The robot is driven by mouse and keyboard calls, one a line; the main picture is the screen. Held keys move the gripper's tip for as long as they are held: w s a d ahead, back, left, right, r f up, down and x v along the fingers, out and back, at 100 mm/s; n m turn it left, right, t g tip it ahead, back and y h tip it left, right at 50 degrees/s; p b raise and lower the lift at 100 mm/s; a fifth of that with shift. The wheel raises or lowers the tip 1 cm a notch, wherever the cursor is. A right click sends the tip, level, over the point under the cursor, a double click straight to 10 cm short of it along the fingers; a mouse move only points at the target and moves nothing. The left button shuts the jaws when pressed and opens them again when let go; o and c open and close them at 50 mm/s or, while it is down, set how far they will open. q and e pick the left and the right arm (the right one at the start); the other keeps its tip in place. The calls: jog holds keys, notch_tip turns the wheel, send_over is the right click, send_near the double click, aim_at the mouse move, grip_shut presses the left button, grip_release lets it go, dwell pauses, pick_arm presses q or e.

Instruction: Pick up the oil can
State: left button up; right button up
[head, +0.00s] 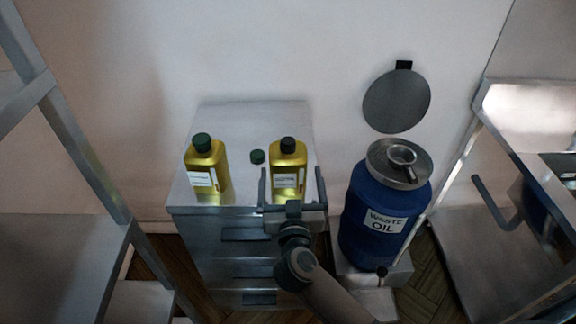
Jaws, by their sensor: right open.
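Two yellow oil cans with white labels stand upright on a metal drawer cabinet (240,125). The left oil can (207,168) has a dark green cap. The right oil can (289,163) has a black cap. My right gripper (292,180) is open, with one finger on each side of the right can's lower part in the picture. I cannot tell whether the fingers touch it. The gripper body hides the can's base. My left gripper is not in view.
A loose green cap (257,157) lies between the cans. A blue waste oil drum (372,215) stands right of the cabinet, with a strainer (402,155) on top. A round dark disc (397,101) is at the wall. Metal racks (60,245) flank both sides.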

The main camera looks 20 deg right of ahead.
aim_at(291, 151)
jog(key=shift+a+f+p+x, duration=0.15)
jog(key=shift+x, duration=1.15)
jog(key=shift+a+f+p+x, duration=0.15)
jog(key=shift+x, duration=1.1)
jog(key=shift+w, duration=0.1)
jog(key=shift+r, duration=0.1)
jog(key=c, duration=1.5)
jog(key=shift+o, duration=0.2)
jog(key=shift+r, duration=0.1)
jog(key=shift+r, duration=0.55)
jog(key=r, duration=0.3)
jog(key=shift+d+r, duration=0.15)
jog(key=shift+d, duration=0.2)
jog(key=s+d+r, duration=0.2)
jog(key=d+r, duration=0.4)
jog(key=d, duration=0.4)
jog(key=shift+d+r, duration=0.2)
jog(key=shift+d, duration=0.2)
